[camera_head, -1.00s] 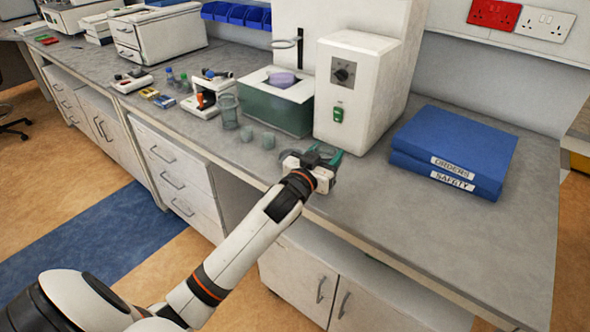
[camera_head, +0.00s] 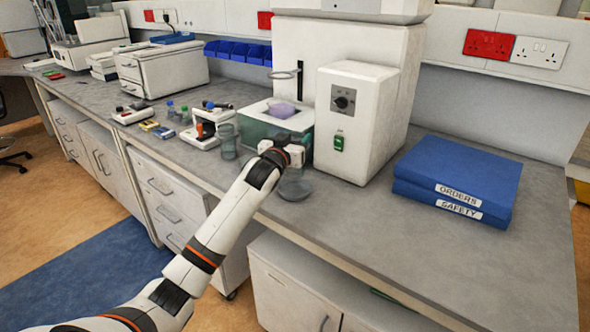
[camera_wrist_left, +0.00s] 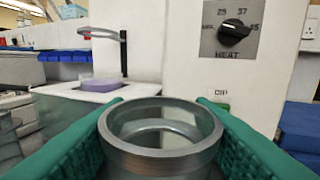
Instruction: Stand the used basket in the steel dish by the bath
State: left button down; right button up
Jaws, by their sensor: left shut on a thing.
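My left gripper (camera_head: 296,152) is beside the front of the bath (camera_head: 262,128). In the left wrist view, its green pads are shut on a grey, round, open-topped piece (camera_wrist_left: 160,155), which looks like the used basket. It stands upright between the pads, and its lower part is out of the picture. In the head view the wrist hides it. The shallow steel dish (camera_head: 294,189) lies on the bench near the front edge, in front of the bath and below my gripper, apart from it. It looks empty. My right gripper is not in view.
A white heater box with a knob (camera_head: 343,74) stands right of the bath, with blue binders (camera_head: 455,180) farther right. A clear beaker (camera_head: 228,142) is to the left.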

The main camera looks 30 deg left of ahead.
pick_arm(q)
jog(key=shift+f, duration=2.95)
jog(key=shift+f, duration=0.15)
jog(key=c, duration=0.6)
grip_release()
jog(key=shift+c, duration=0.2)
